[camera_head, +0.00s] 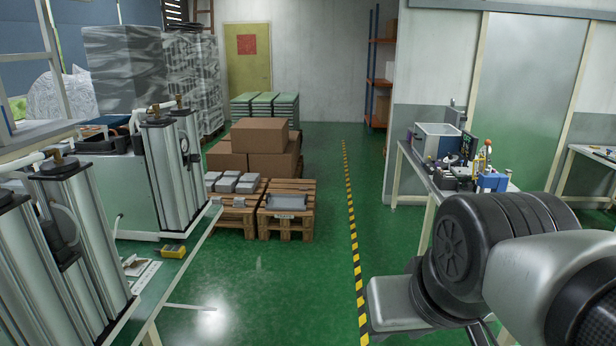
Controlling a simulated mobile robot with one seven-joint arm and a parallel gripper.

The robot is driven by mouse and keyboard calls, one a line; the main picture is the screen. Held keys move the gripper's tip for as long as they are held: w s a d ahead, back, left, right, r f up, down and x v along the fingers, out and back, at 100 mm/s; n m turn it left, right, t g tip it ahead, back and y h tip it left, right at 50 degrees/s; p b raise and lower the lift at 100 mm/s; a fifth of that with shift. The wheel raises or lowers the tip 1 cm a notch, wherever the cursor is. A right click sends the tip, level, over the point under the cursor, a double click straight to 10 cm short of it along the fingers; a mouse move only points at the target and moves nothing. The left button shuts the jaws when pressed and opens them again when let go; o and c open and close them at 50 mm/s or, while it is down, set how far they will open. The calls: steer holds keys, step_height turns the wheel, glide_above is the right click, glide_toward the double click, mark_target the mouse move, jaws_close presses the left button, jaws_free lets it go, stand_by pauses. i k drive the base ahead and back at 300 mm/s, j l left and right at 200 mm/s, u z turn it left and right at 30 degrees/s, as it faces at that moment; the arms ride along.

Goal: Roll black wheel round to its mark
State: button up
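I cannot pick out the black wheel or its mark with certainty. Tall grey ribbed columns with black caps stand on the left, a near one (85,235) and a farther one (165,175). A small dark round part (184,146) shows on the farther column, too small to identify. My arm's grey and black links fill the lower right. My gripper does not show as open or shut fingers anywhere in this view.
A bench (185,262) runs along the left, with a yellow device (173,251) on it. Pallets (286,223) and cardboard boxes (260,135) stand behind. A cluttered table (420,170) is at right. Green floor (270,285) is clear up to a striped line (354,240).

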mark_target(468, 186)
steer(key=i+z, duration=0.25)
steer(key=i, duration=1.35)
steer(key=i+z, duration=0.15)
steer(key=i, duration=0.35)
steer(key=i+j+z, duration=0.1)
steer(key=i, duration=0.4)
steer(key=i+j+z, duration=0.15)
steer(key=i, duration=0.35)
steer(key=i+z, duration=0.35)
steer(key=i, duration=0.85)
